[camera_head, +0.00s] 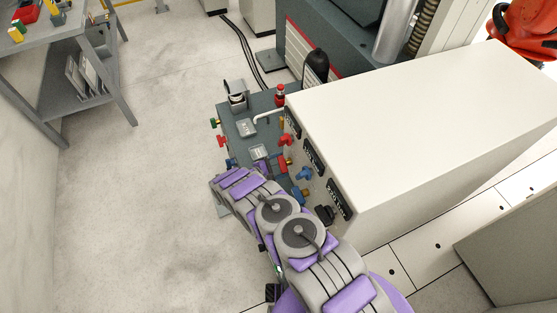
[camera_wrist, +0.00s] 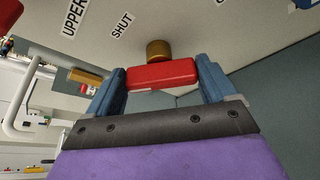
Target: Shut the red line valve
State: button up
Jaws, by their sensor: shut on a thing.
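In the wrist view, a red valve handle (camera_wrist: 162,74) lies between the two blue fingers of my gripper (camera_wrist: 163,80), which is shut on it. A brass stem (camera_wrist: 158,50) joins the handle to the pale panel. The word SHUT (camera_wrist: 121,26) is printed on the panel, up and left of the handle. In the head view, my purple and grey arm reaches toward the white cabinet's front, and my gripper's fingers are hidden there. Red handles (camera_head: 285,140) and blue handles (camera_head: 303,173) show on that front. I cannot tell from the head view which one I hold.
The large white cabinet (camera_head: 430,110) stands right of my arm. A dark bench (camera_head: 232,127) with small fittings stands beside its front. In the wrist view, a white pipe (camera_wrist: 22,100) bends at the left. Open floor (camera_head: 150,200) lies left of my arm.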

jog(key=m+t, duration=0.1)
jog(key=m+t+b, duration=0.1)
jog(key=m, duration=0.1)
jog(key=shift+s+f, duration=0.15)
jog(key=shift+f, duration=0.2)
jog(key=m+b, duration=0.1)
jog(key=m+t+b, duration=0.1)
jog(key=m+b, duration=0.1)
jog(key=m+t+h+b, duration=0.1)
jog(key=m, duration=0.1)
jog(key=shift+s+f, duration=0.2)
jog(key=shift+f, duration=0.15)
jog(key=o, duration=0.9)
jog(key=shift+c, duration=0.2)
